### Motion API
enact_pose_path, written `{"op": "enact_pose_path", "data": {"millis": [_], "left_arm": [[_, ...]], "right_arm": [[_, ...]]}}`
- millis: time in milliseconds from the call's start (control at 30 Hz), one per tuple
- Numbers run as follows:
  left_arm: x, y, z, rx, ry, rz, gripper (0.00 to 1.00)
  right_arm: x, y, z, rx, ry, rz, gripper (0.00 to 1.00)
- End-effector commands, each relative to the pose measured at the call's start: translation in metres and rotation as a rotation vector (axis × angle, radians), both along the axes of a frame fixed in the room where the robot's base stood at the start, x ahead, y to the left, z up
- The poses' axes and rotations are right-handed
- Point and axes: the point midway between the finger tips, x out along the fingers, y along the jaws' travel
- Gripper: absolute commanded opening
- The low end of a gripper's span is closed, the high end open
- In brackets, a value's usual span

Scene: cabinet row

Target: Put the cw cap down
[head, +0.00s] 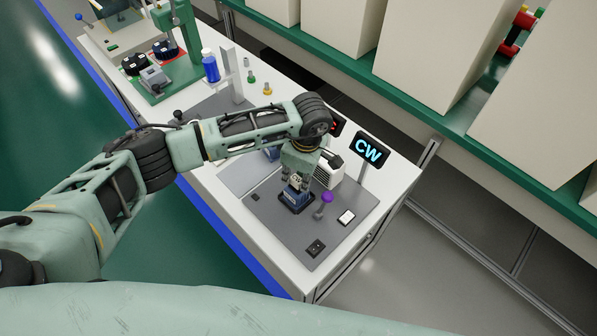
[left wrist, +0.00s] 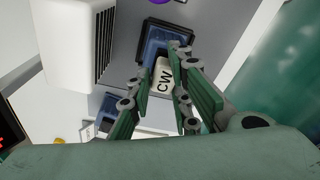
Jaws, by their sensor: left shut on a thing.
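The cw cap (left wrist: 164,76) is a small white block marked "CW" in the left wrist view. My left gripper (left wrist: 166,82) is shut on it, with a green finger on either side. In the head view my left gripper (head: 297,180) points down over a blue block (head: 295,197) in a dark square base on the grey plate. The blue block also shows in the left wrist view (left wrist: 158,36), right beside the cap's far end. I cannot tell whether the cap touches it. My right gripper is in neither view.
A lit "CW" sign (head: 369,150) and a white vented box (head: 329,171) stand behind the gripper. A purple knob (head: 327,197), a white button (head: 346,217) and a black switch box (head: 316,247) are nearby on the plate. A blue bottle (head: 210,67) stands farther back.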

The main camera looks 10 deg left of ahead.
Motion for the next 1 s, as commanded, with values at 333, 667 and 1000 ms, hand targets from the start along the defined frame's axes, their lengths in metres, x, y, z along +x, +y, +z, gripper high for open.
{"op": "enact_pose_path", "data": {"millis": [333,667,1000], "left_arm": [[0.0002,0.0001,-0.0055,0.000,-0.001,0.000,0.05],[0.0002,0.0000,-0.0059,0.000,-0.001,0.000,0.38],[0.0001,0.0000,-0.0022,0.000,0.000,0.000,0.38]], "right_arm": [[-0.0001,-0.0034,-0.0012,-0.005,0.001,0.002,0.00],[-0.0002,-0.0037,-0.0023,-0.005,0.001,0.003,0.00],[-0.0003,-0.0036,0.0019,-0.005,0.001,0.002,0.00]]}}
